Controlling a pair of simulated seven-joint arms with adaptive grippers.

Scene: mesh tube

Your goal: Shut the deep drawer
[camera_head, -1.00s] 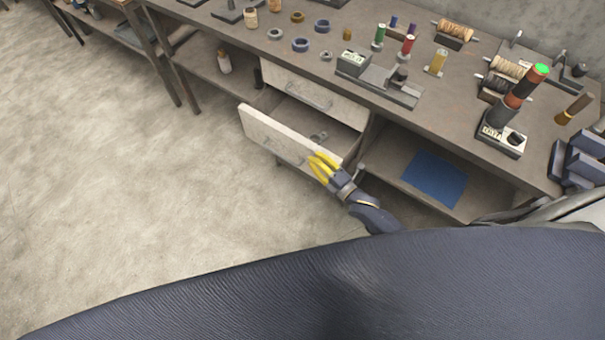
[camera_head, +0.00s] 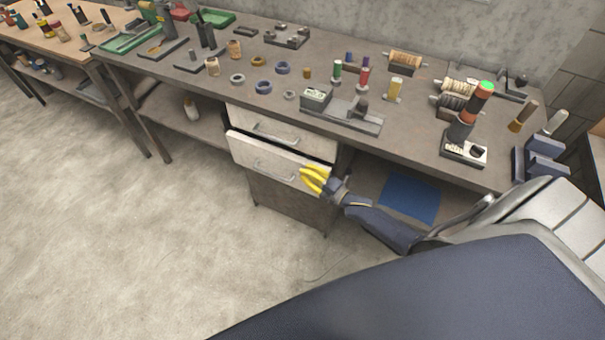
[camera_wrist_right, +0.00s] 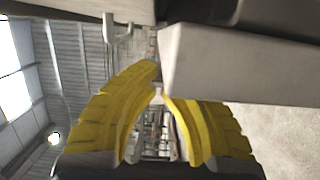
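The deep drawer (camera_head: 262,158) is the lower of two pale drawers under the workbench. Its front stands slightly out, with a narrow dark gap along its top left edge. My right gripper (camera_head: 312,180), with yellow fingers, is at the right end of that front. In the right wrist view, the fingertips (camera_wrist_right: 160,88) nearly meet with nothing seen held, and a pale drawer panel (camera_wrist_right: 240,60) is right beside them. Whether they touch it is unclear. My left gripper is not in view.
The upper drawer (camera_head: 285,131) looks shut. The workbench (camera_head: 420,130) carries spools, rings and a soldering-type stand. An open shelf with a blue mat (camera_head: 410,198) lies right of the drawers. The floor (camera_head: 130,240) in front is clear.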

